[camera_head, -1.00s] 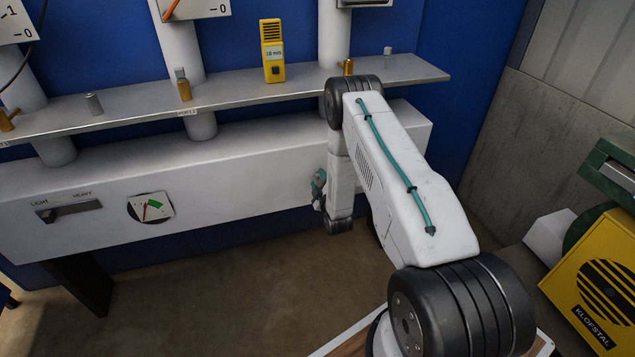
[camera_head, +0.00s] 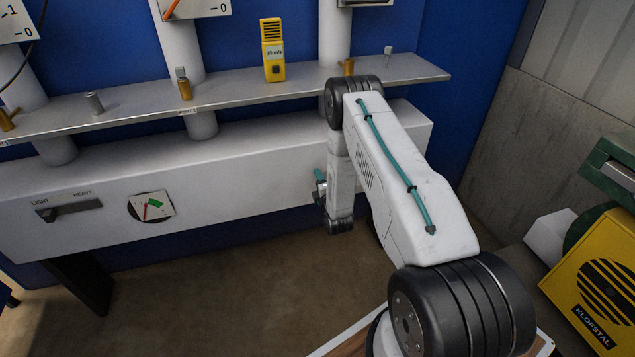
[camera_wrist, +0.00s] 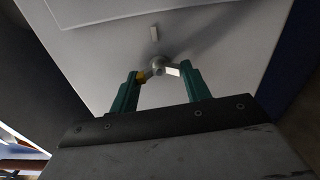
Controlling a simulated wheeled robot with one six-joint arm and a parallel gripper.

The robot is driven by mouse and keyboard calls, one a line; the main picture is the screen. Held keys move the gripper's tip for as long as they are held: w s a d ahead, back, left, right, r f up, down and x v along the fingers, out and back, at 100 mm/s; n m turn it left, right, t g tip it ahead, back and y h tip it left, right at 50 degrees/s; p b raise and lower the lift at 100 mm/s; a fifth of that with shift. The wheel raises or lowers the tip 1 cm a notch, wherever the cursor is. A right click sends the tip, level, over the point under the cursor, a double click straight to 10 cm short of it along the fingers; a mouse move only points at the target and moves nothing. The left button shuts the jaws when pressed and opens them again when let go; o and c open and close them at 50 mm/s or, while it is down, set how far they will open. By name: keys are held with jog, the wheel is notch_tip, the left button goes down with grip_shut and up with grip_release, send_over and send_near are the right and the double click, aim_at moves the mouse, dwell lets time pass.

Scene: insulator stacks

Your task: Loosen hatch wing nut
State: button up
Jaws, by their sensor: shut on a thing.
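The wing nut (camera_wrist: 157,66) is a small grey metal piece with a round hub and wings to either side, on the pale hatch panel (camera_wrist: 100,65) in the wrist view. My gripper (camera_wrist: 160,73) has its two green fingers around the nut, one at each wing, and is shut on it. In the head view my gripper (camera_head: 320,184) shows only in part at the right part of the long white duct, beside my wrist. The nut is hidden there behind my arm.
In the head view a grey shelf (camera_head: 130,112) over the white duct (camera_head: 265,170) carries a yellow meter (camera_head: 273,50) and small fittings. A yellow machine (camera_head: 595,285) stands at the right.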

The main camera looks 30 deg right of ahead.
jog(key=shift+w+a+r, duration=0.1)
jog(key=o, duration=1)
jog(key=v, duration=0.7)
jog(key=shift+s, duration=0.4)
